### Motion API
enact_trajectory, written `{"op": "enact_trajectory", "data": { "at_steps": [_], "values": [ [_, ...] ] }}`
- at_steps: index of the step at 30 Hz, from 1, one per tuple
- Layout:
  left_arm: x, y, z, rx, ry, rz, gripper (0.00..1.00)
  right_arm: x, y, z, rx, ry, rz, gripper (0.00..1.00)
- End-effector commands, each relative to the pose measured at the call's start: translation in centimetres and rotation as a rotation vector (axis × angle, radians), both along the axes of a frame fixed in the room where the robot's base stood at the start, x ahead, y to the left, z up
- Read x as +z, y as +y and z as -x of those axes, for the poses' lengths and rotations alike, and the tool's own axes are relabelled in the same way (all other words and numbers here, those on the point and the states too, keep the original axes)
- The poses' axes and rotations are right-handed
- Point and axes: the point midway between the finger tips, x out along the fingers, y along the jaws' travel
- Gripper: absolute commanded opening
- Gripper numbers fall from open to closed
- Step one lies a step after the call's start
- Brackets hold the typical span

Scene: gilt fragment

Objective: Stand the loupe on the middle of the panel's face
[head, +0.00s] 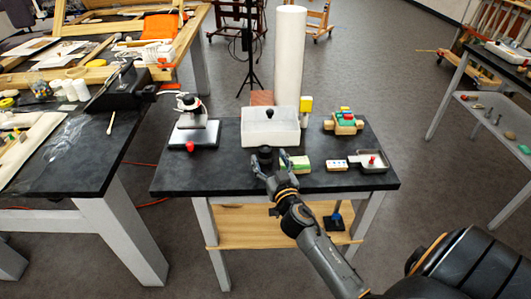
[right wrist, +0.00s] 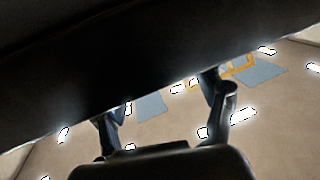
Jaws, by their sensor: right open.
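A small dark cylinder (head: 265,152), which looks like the loupe, stands upright near the front edge of the dark table, just beyond my right gripper. My right gripper (head: 270,163) is open, its fingers spread low at the table's front edge. I cannot tell whether the fingers touch the cylinder. A small green and cream block (head: 298,164) lies just right of the fingers; I cannot tell whether it is the panel. My left gripper is not in view.
A white tray (head: 270,142) with a small dark object inside stands behind the cylinder. A microscope-like device (head: 191,112) is at left, a grey pan (head: 372,168) at right, and a wooden holder with coloured blocks (head: 344,122) behind it. The table's front left (head: 215,175) is clear.

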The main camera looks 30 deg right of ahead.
Motion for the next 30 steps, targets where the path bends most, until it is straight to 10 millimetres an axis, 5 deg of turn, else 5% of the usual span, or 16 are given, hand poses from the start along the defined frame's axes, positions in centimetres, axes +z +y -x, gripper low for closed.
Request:
{"op": "enact_trajectory", "data": {
  "at_steps": [6,14,23,30],
  "values": [
    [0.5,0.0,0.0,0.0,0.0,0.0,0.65,-0.1,-1.0,-2.8,0.0,-0.001,0.0,0.7],
    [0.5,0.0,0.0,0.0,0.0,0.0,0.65,-0.2,-1.1,-3.1,0.0,0.0,0.0,0.7],
    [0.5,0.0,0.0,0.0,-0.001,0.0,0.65,-0.2,-1.1,-3.1,0.0,0.0,0.0,0.16],
    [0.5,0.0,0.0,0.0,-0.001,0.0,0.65,-0.2,-1.1,-3.1,0.0,0.0,-0.001,0.16]
  ]
}}
